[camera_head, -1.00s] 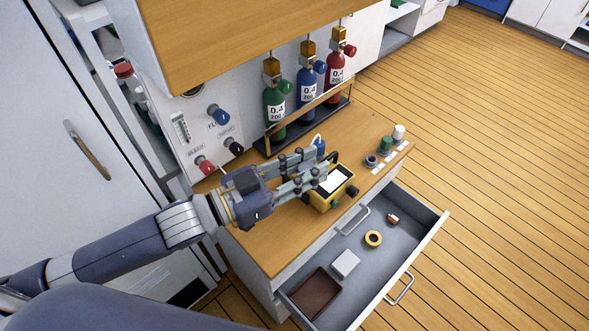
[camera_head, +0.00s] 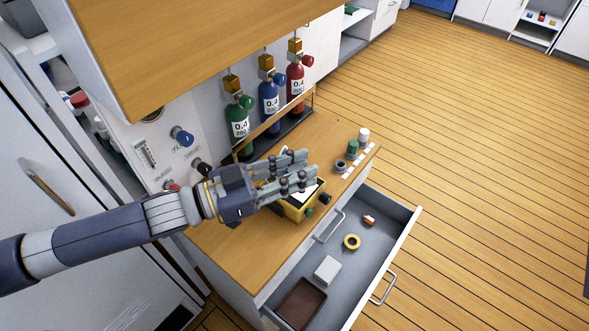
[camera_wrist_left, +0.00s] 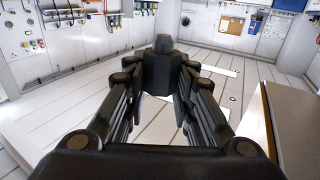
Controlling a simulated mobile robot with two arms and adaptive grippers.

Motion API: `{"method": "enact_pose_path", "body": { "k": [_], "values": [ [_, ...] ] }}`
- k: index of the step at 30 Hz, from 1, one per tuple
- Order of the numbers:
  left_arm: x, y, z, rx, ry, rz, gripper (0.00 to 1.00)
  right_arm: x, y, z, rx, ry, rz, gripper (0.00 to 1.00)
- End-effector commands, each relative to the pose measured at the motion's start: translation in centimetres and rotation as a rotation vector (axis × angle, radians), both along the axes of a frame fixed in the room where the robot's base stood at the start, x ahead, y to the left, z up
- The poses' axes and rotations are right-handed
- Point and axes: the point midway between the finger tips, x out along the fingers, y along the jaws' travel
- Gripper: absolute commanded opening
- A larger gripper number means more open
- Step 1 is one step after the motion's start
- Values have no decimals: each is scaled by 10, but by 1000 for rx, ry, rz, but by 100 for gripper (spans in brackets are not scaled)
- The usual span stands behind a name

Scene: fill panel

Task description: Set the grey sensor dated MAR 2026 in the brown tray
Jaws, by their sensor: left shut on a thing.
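My left gripper (camera_head: 305,172) reaches in from the left above the wooden worktop, over the yellow device. In the left wrist view its fingers (camera_wrist_left: 165,75) are shut on a dark grey piece with a rounded top (camera_wrist_left: 162,48), likely a grey sensor. No date is readable on it. The brown tray (camera_head: 301,304) lies empty in the near end of the open drawer, below and apart from the gripper. My right gripper is not in view.
The yellow device (camera_head: 296,212) stands on the worktop (camera_head: 235,248). A green cap (camera_head: 353,147), a white cap (camera_head: 363,135) and a dark ring (camera_head: 340,165) stand by labels. Gas bottles (camera_head: 269,101) stand behind.

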Motion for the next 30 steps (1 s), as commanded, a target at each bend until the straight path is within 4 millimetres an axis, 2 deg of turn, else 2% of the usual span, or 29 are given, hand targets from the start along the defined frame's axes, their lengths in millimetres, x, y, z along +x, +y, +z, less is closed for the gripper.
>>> {"method": "enact_pose_path", "body": {
  "k": [11,24,30],
  "values": [
    [-1,9,1,4,-6,-101,4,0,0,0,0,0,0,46],
    [-7,26,0,0,-3,-334,4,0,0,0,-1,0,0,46],
    [-9,29,0,-1,-1,-389,4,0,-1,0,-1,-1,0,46]
  ]
}}
